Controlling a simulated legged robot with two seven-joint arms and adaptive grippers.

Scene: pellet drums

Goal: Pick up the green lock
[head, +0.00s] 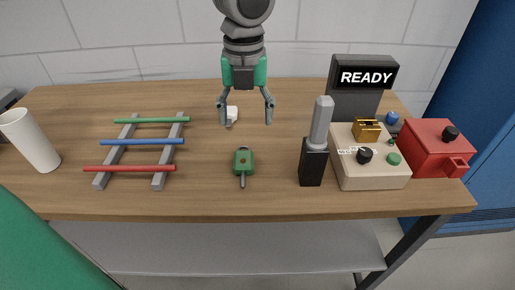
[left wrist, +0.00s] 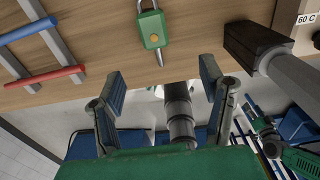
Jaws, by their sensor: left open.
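The green lock (head: 243,161) lies on the wooden table near its middle, with a grey shackle at the far end and a thin grey pin sticking out toward the front edge. My left gripper (head: 245,114) is open and empty, fingers spread, and appears beyond the lock in the head view, apart from it. In the left wrist view the lock (left wrist: 152,30) is at the top, ahead of the open fingertips of my left gripper (left wrist: 163,70). A green and dark part at the lower right of that view looks like my right gripper (left wrist: 262,128); its jaws are unclear.
A rack with green, blue and red rods (head: 141,142) and a white cup (head: 30,140) stand left. A small white item (head: 232,115) lies behind.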

